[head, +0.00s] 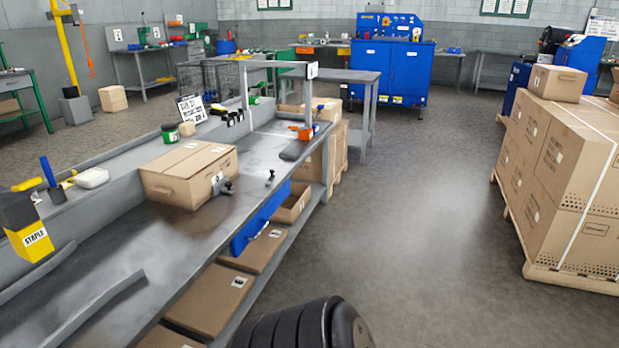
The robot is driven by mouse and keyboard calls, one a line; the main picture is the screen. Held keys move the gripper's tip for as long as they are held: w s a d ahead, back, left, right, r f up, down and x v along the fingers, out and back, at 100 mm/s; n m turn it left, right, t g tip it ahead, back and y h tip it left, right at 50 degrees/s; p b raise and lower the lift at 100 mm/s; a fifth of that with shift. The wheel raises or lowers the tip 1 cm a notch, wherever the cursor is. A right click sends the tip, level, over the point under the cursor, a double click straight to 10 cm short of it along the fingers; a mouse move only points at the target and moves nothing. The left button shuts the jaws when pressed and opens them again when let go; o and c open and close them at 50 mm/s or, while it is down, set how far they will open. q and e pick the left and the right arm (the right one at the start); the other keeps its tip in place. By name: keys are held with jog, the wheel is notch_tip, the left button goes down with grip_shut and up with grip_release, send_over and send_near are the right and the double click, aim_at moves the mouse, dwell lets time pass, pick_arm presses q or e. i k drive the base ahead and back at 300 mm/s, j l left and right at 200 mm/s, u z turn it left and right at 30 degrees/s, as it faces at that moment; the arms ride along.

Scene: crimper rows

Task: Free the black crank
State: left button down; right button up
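On the grey workbench (190,262) a closed cardboard box (178,186) stands left of centre. A small dark crank-like piece (222,187) is at the box's right front corner; I cannot tell whether it touches the box. A second small dark upright piece (270,178) stands apart, to the right near the bench's front edge. Farther back lies a flat dark grey piece (295,150). All are too small to tell which is the black crank. Neither of my grippers is in view.
A yellow staple box (30,238) stands at the bench's left. Cartons (210,300) and a blue drawer (262,217) sit under the bench top. A pallet of boxes (565,175) stands right. The floor (430,220) between is clear.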

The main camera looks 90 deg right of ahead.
aim_at(268, 184)
jog(key=z, duration=2.5)
